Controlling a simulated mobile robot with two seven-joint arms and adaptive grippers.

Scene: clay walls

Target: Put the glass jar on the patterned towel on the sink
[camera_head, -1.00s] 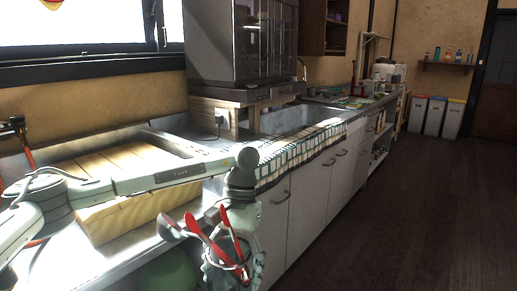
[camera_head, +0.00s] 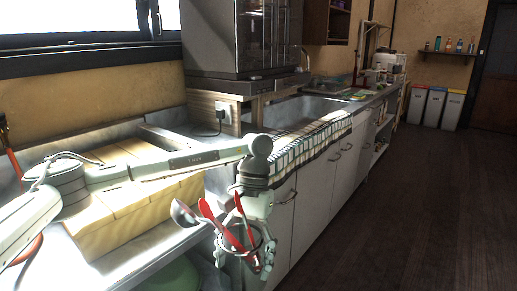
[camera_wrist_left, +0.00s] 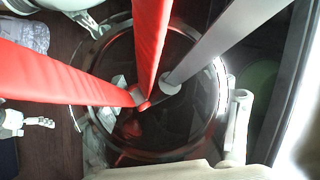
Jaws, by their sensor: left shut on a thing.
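My left gripper (camera_head: 262,252) is shut on the glass jar (camera_head: 236,262) and holds it in the air in front of the counter. The jar is clear and upright or nearly so. It holds red-handled utensils (camera_head: 210,212) and a metal ladle. The left wrist view looks down into the jar (camera_wrist_left: 205,140), with red handles and a grey one crossing its rim. The patterned towel (camera_head: 300,141), checked in dark and white, lies along the front edge of the sink (camera_head: 300,108), beyond the jar.
Bins (camera_head: 435,107) stand far back. The floor at right is clear.

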